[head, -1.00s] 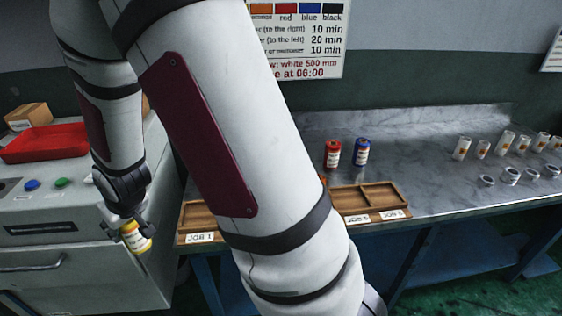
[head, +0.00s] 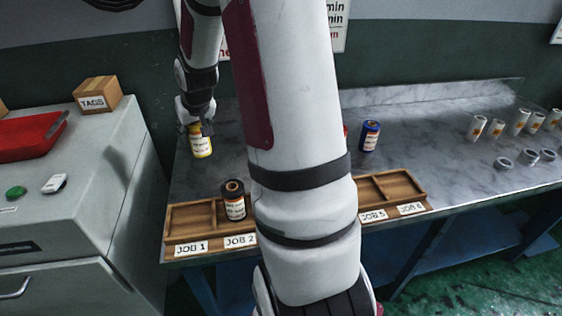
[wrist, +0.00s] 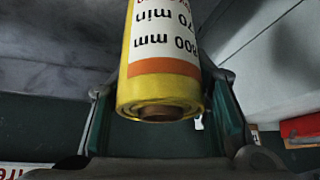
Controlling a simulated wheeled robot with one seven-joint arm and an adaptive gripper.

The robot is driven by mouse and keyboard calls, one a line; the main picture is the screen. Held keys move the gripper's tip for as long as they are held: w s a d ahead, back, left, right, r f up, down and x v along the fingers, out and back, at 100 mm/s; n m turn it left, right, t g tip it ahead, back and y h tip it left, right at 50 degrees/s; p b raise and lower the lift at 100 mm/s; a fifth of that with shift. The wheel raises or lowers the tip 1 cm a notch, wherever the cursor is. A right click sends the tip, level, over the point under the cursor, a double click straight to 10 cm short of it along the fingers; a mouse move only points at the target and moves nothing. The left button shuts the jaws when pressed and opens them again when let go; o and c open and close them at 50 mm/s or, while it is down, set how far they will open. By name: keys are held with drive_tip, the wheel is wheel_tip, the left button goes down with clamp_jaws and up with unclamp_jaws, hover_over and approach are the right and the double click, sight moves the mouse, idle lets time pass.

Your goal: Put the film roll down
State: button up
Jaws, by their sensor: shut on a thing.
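A yellow film roll (head: 200,142) with a white label is upright in my gripper (head: 197,128), over the left part of the marble bench, behind the wooden tray (head: 172,220). I cannot tell whether its base touches the bench. In the wrist view the yellow roll (wrist: 160,95) sits between the two fingers of my gripper (wrist: 165,120), which are shut on it. A black roll (head: 235,204) stands in the tray near the JOB 2 label (head: 240,240). A blue roll (head: 370,136) stands on the bench. A red roll is almost wholly hidden behind my arm.
My arm hides the tray's middle. The compartment behind JOB 1 (head: 191,248) looks empty, as do those at the right end. White canisters (head: 497,127) and grey rings (head: 530,156) stand at the bench's right. A grey cabinet (head: 70,215) with a TAGS box (head: 97,96) stands left.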

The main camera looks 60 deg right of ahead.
drive_tip(key=s+d+m+b, duration=0.1)
drive_tip(key=s+d+m, duration=0.15)
drive_tip(key=d, duration=0.55)
drive_tip(key=shift+n+g+h, duration=0.3)
drive_tip(key=shift+n+h, duration=0.05)
drive_tip(key=shift+h, duration=0.15)
drive_tip(key=f, duration=0.3)
drive_tip(key=f+b, duration=0.1)
drive_tip(key=f, duration=0.2)
drive_tip(key=s+f+b, duration=0.1)
drive_tip(key=f, duration=0.2)
drive_tip(key=shift+d, duration=0.15)
drive_tip(key=shift+f, duration=0.15)
drive_tip(key=o, duration=1.3)
